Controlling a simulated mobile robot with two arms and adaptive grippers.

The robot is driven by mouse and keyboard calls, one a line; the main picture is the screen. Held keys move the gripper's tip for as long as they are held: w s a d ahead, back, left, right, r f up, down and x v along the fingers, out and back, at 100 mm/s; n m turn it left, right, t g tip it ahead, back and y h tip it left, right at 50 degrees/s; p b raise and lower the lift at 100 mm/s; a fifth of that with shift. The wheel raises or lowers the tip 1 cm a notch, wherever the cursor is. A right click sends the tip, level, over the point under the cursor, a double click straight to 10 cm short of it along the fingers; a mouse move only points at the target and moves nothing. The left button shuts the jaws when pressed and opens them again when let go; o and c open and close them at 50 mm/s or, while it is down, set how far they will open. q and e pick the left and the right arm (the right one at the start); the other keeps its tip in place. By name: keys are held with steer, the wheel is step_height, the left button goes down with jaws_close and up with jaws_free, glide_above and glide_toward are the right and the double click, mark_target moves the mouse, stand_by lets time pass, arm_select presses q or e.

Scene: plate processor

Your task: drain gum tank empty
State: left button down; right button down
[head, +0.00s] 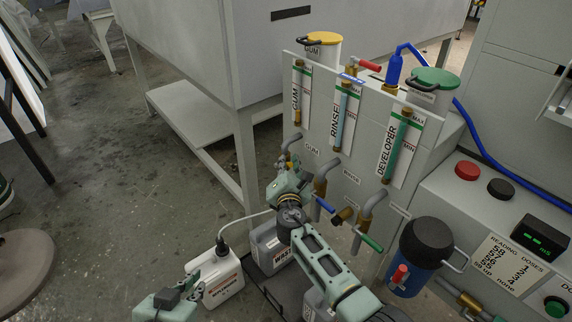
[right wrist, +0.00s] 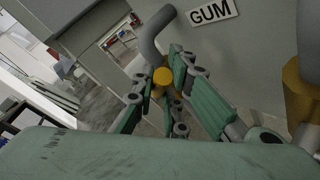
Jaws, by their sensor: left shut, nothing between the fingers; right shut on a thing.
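The gum tank (head: 321,50) has a yellow lid and stands at the panel's top left. Its gum gauge (head: 299,92) is on the panel front; its exact level is too small to read. The grey gum drain pipe (right wrist: 152,38) comes out by the GUM label (right wrist: 213,11), with a yellow-orange valve part (right wrist: 163,75) at its end. My right gripper (head: 289,178) is at this pipe, shut on the valve part between its fingers. In the head view it hides most of the valve. My left gripper (head: 194,280) is shut and empty, low beside a white jug (head: 222,281).
A grey WASTE container (head: 268,250) stands below the drains, partly behind my right arm. The blue rinse handle (head: 324,206) and green developer handle (head: 369,241) are close to the right. A blue filter housing (head: 416,262) stands further right.

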steer(key=shift+r, duration=0.15)
steer(key=c, duration=1.7)
jaws_free()
steer(key=shift+c, duration=0.2)
steer(key=s, duration=1.2)
steer(key=shift+r, duration=0.45)
steer(key=shift+a, duration=0.1)
